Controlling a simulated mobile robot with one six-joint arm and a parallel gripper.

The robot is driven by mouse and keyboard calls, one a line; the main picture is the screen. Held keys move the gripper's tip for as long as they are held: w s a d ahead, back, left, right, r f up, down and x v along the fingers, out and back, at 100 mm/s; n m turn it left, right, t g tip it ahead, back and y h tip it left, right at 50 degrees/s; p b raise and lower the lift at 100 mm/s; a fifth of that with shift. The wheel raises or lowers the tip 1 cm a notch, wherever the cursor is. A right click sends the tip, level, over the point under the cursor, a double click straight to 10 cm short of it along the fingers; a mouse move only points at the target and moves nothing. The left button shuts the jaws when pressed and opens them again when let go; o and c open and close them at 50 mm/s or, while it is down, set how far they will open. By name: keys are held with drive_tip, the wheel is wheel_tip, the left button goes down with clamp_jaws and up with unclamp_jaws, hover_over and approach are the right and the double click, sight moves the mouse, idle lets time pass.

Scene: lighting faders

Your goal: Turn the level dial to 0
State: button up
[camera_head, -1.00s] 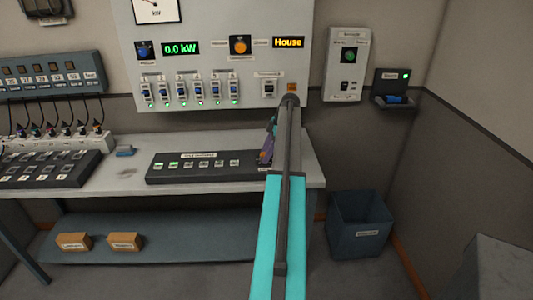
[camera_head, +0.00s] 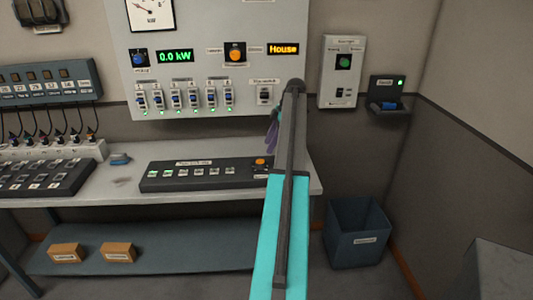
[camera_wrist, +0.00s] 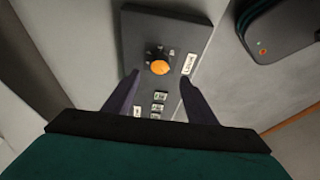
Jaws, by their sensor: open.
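The level dial, an orange-topped round knob (camera_head: 260,161), sits at the right end of a long dark console (camera_head: 205,184) on the bench. In the wrist view the dial (camera_wrist: 159,67) shows ahead, between the fingertips, with a white label beside it. My gripper (camera_head: 272,134) is partly hidden behind my own arm in the head view, and a purple finger shows above the dial. In the wrist view my gripper (camera_wrist: 158,78) is open, one finger on each side of the dial. It appears apart from the dial. The label and pointer are too small to read surely.
Another orange knob (camera_head: 235,54) and a blue knob (camera_head: 138,58) are on the wall panel above several switches. A dark wall-mounted holder (camera_head: 388,94) is at the right. A blue bin (camera_head: 355,232) stands right of the bench (camera_head: 308,183).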

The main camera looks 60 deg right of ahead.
drive_tip(key=shift+b+v, duration=0.3)
drive_tip(key=shift+v, duration=2.1)
